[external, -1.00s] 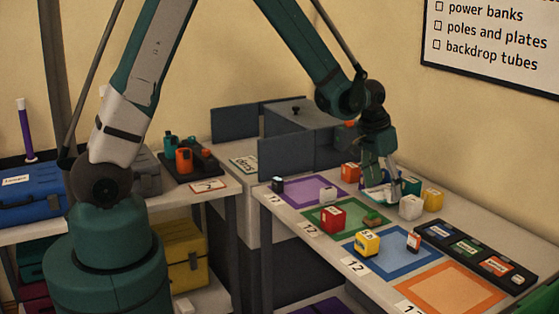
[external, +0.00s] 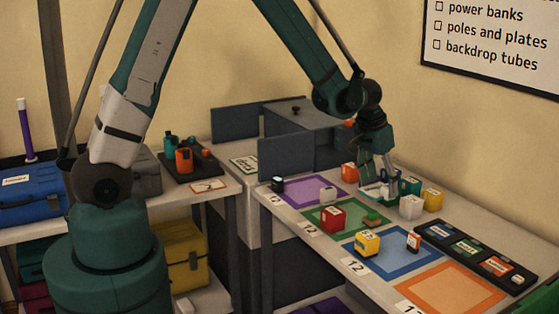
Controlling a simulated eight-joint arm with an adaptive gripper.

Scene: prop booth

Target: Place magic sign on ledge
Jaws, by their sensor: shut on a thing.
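My gripper (external: 379,184) points down over the back of the right-hand table, behind the green mat. It is shut on a small pale thing with darker edges, low down near the tabletop. The fingers partly hide this thing, and I cannot read whether it is the magic sign. I cannot tell whether it still touches the table. No part of the scene is clearly marked as the ledge. A long black tray (external: 436,232) with small labelled plates lies along the table's right side.
Orange (external: 349,172), teal (external: 411,185), yellow (external: 433,199) and white (external: 411,207) blocks stand close around my gripper. A red block (external: 333,217) and a yellow block (external: 367,243) stand further forward. The orange mat (external: 450,290) is clear. Grey panels (external: 285,158) rise behind.

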